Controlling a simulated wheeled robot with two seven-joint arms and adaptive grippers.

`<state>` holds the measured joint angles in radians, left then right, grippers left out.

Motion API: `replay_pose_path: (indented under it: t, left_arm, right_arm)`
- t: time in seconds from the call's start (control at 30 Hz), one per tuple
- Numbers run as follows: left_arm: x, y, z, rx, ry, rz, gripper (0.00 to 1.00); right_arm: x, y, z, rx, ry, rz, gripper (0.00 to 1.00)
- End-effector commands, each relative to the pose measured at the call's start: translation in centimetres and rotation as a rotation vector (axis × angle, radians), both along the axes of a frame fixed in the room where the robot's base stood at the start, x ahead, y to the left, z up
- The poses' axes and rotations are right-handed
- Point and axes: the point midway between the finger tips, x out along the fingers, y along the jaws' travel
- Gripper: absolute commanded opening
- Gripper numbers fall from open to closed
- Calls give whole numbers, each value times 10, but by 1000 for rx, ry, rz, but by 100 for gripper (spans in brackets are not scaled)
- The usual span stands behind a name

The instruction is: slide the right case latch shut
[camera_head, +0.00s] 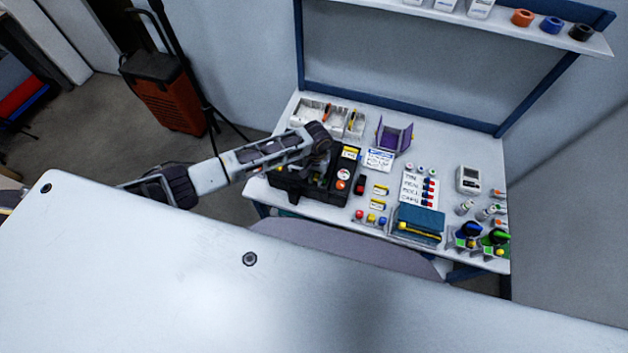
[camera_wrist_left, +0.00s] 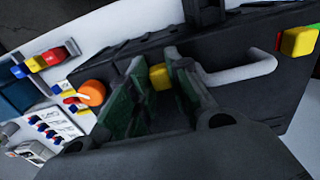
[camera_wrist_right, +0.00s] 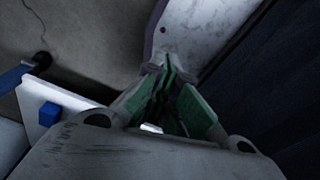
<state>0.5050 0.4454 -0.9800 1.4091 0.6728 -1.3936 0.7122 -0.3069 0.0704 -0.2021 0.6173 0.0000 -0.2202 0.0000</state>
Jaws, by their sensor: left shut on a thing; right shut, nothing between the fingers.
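The black case (camera_head: 288,187) stands at the left of the white table, and my left arm covers part of it. In the left wrist view its dark wall (camera_wrist_left: 250,85) carries a pale handle (camera_wrist_left: 245,72) between two yellow latches. My left gripper (camera_wrist_left: 160,80) is shut on the right case latch (camera_wrist_left: 158,76), a yellow block between its green-padded fingers. The left case latch (camera_wrist_left: 298,41) sits beyond the handle. In the head view my left gripper (camera_head: 322,172) is over the case and the latches cannot be made out. My right gripper (camera_wrist_right: 168,75) is shut and empty, away from the case.
Right of the case lie small yellow-labelled blocks, a white label sheet (camera_head: 419,187) and a blue box (camera_head: 418,222). Behind it stand a pale divided tray (camera_head: 308,108) and a purple holder (camera_head: 394,135). A grey chair back (camera_head: 340,246) is at the table's front edge.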

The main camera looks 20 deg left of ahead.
Motion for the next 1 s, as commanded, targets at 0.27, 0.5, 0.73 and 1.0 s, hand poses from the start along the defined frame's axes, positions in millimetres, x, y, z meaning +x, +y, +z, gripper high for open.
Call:
replay_pose_path:
  t: [0.27,0.5,0.73,1.0]
  left_arm:
    - [1,6,-1,12,4,3,0]
    - [0,6,-1,12,4,4,41]
    - [0,6,-1,12,5,3,41]
    - [0,5,0,10,6,3,41]
  right_arm:
    - [9,-9,1,-9,-11,2,0]
    - [13,-16,1,-16,-16,1,0]
    - [11,-15,1,-15,-13,1,0]
    - [7,-6,1,-5,-8,0,0]
